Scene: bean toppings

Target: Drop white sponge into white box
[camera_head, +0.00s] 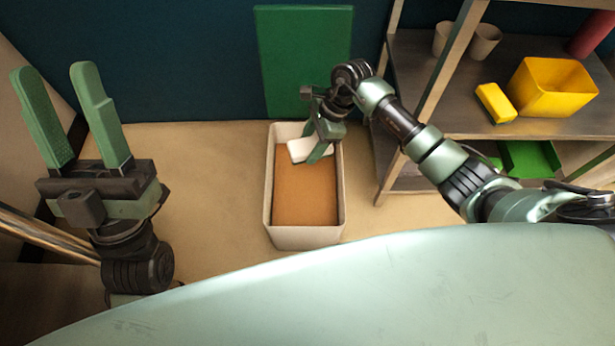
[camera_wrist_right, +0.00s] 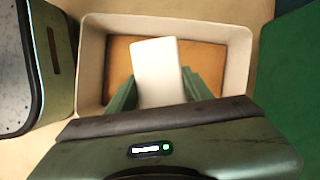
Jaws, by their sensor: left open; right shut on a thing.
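The white box (camera_head: 303,238) stands on the tan floor in the middle of the head view, with a brown-orange bottom inside. My right gripper (camera_head: 319,148) points down over the far part of the box. It is shut on the white sponge (camera_head: 297,150), which is held over the box opening. In the right wrist view the sponge (camera_wrist_right: 158,72) sits between the green fingers, with the box rim (camera_wrist_right: 175,24) around it. How high the sponge is above the bottom I cannot tell. My left gripper (camera_head: 71,115) is open and empty at the left, fingers up.
A green board (camera_head: 290,50) leans on the dark wall behind the box. At the right, a shelf (camera_head: 420,90) holds a yellow bin (camera_head: 553,87), a yellow sponge (camera_head: 495,102) and two cups (camera_head: 484,42). A green tray (camera_head: 530,160) sits lower. Floor left of the box is clear.

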